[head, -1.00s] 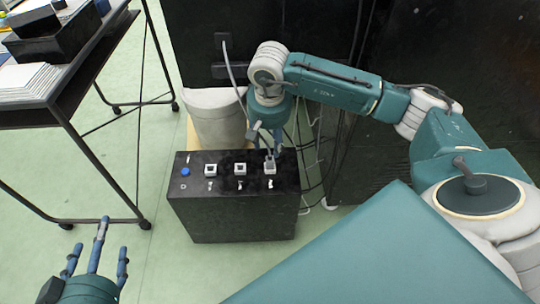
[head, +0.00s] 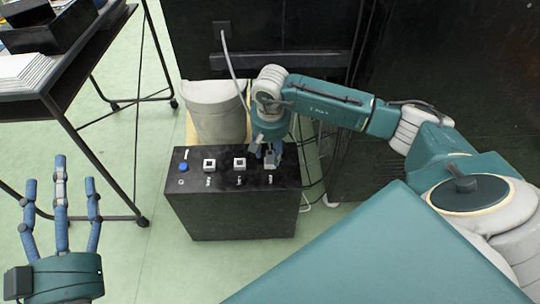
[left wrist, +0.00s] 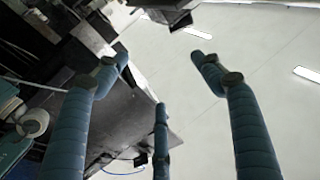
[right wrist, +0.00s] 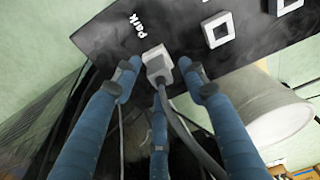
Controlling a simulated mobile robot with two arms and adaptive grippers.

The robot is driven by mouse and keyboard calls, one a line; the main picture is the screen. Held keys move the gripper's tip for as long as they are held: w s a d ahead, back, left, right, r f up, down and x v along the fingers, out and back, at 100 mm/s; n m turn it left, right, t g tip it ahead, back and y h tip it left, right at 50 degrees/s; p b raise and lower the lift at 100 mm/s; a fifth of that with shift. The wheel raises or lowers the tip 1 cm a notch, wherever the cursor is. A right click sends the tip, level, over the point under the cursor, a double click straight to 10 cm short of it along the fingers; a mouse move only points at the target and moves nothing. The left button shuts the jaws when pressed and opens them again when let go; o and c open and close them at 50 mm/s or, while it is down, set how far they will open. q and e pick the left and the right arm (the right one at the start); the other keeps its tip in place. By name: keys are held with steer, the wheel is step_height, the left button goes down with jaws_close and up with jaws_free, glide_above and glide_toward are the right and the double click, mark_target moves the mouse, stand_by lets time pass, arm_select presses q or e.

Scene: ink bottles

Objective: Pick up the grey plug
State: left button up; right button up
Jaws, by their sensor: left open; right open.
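The grey plug (right wrist: 158,64) sits at the socket marked "Park" on top of a black box (head: 232,212), at the right end of the row. Its grey cable (right wrist: 180,125) trails back between my fingers in the right wrist view. My right gripper (head: 266,146) is open over the plug, with fingertips on both sides of it and a third finger below it in the right wrist view. I cannot tell whether they touch it. In the head view the fingers partly hide the plug. My left gripper (head: 60,182) is open and empty at the lower left, away from the box.
Two white square sockets (head: 209,165) and a blue button (head: 183,167) are on the box top. A pale bin (head: 215,112) stands behind the box. A dark table (head: 70,88) with trays and papers is at the left. Loose cables hang behind the box's right side.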

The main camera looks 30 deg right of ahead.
steer(key=shift+f, duration=0.2)
arm_select(q)
steer(key=shift+s+r, duration=0.15)
steer(key=shift+r, duration=0.3)
arm_select(e)
steer(key=c, duration=1.1)
steer(key=shift+w+r, duration=0.1)
jaws_close()
